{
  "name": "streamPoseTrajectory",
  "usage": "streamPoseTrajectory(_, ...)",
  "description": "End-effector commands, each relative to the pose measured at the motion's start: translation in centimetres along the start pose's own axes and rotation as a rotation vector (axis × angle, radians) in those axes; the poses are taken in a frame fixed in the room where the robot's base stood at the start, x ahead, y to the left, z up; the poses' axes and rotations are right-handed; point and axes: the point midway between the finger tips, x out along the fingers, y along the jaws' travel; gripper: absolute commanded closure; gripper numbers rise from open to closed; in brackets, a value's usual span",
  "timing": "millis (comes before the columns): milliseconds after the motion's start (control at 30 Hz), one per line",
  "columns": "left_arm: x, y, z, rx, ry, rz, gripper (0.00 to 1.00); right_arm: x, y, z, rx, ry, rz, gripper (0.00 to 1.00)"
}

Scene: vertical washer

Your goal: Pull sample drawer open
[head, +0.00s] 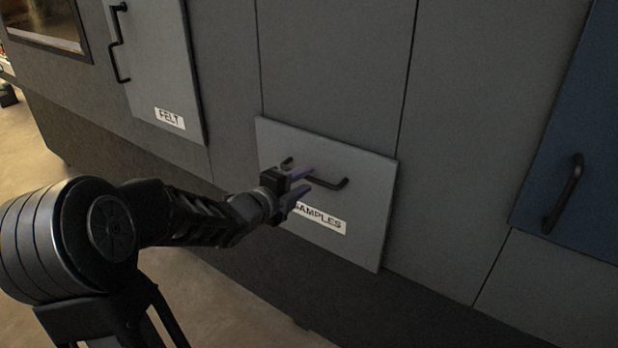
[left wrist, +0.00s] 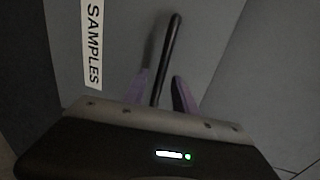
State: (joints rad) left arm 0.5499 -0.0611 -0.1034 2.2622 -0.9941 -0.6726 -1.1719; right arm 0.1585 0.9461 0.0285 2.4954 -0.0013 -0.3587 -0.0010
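The sample drawer (head: 362,215) is a grey front panel with a white SAMPLES label (head: 327,221), low in the grey machine wall. Its black bar handle (head: 328,184) also shows in the left wrist view (left wrist: 171,45). The drawer front sits close to the wall; I see no clear opening. My left gripper (head: 304,181) is at the handle, with its purple fingers apart. In the left wrist view the handle bar runs between the two fingers (left wrist: 162,95), with small gaps showing on either side. The gripper hides part of the handle and label. My right gripper is out of view.
A grey FELT door (head: 160,70) with a black handle is at the upper left. A blue panel (head: 575,130) with a black handle is at the right. The floor (head: 225,290) in front of the machine looks clear.

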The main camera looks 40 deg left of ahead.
Motion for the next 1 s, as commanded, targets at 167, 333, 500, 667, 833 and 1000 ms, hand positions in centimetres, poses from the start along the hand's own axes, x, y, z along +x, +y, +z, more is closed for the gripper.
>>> streamPoseTrajectory(167, 2.2, 0.0, 0.0, -0.001, 0.001, 0.000, 0.67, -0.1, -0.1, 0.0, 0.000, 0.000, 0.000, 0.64)
streamPoseTrajectory(333, 2.7, 0.0, 0.0, -0.002, 0.000, 0.000, 0.67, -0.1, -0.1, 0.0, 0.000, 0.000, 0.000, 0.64)
streamPoseTrajectory(500, 2.7, 0.0, 0.0, -0.001, 0.000, -0.001, 0.67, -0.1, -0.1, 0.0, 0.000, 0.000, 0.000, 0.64)
streamPoseTrajectory(667, 2.7, 0.0, 0.0, -0.001, 0.000, 0.000, 0.79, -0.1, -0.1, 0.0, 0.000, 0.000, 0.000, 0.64)
streamPoseTrajectory(833, 2.7, 0.0, 0.0, -0.001, 0.000, 0.000, 0.93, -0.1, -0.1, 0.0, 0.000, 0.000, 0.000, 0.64)
streamPoseTrajectory(1000, 2.7, 0.0, 0.0, -0.001, 0.000, 0.000, 1.00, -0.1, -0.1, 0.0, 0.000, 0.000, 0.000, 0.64)
